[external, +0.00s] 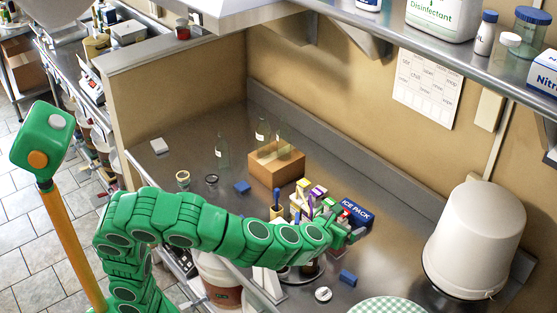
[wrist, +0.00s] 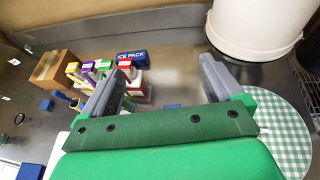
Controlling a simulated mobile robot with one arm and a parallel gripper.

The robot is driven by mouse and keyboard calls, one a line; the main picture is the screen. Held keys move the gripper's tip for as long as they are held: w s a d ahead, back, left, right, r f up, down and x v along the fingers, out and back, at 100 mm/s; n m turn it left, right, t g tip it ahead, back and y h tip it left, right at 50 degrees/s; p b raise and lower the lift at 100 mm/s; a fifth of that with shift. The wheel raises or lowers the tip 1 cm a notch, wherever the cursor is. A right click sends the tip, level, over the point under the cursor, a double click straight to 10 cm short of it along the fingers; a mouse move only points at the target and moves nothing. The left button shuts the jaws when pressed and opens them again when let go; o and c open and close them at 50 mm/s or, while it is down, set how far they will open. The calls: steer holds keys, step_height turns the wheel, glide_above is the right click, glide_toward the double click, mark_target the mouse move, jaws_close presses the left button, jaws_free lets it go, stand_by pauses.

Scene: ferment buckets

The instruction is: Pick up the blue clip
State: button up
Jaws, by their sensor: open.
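Two small blue pieces that could be the blue clip lie on the steel counter in the external view. The other blue piece (external: 242,187) is left of the cardboard box, and also shows in the wrist view (wrist: 45,104). I cannot tell which is the clip. My gripper (external: 354,237) is above the counter, beside the ice pack. Its grey fingers are spread with nothing between them in the wrist view (wrist: 160,82).
A blue ice pack (external: 356,213) stands by a cluster of coloured boxes and tools. The cardboard box (external: 276,165) is behind, with bottles around it. A large white bucket (external: 475,240) stands right. A green checked round (external: 388,307) is in front.

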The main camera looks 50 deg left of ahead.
glide_toward(349, 276)
steer(key=shift+w+d+f, duration=0.1)
steer(key=shift+w+f, duration=0.15)
steer(key=shift+w, duration=0.15)
steer(key=shift+x, duration=1.4)
steer(key=x, duration=0.3)
steer(key=shift+w+a+f, duration=0.2)
steer(key=shift+w+a, duration=0.05)
steer(key=shift+a, duration=0.05)
steer(key=shift+w+f, duration=0.2)
steer(key=shift+w, duration=0.45)
steer(key=c, duration=1.1)
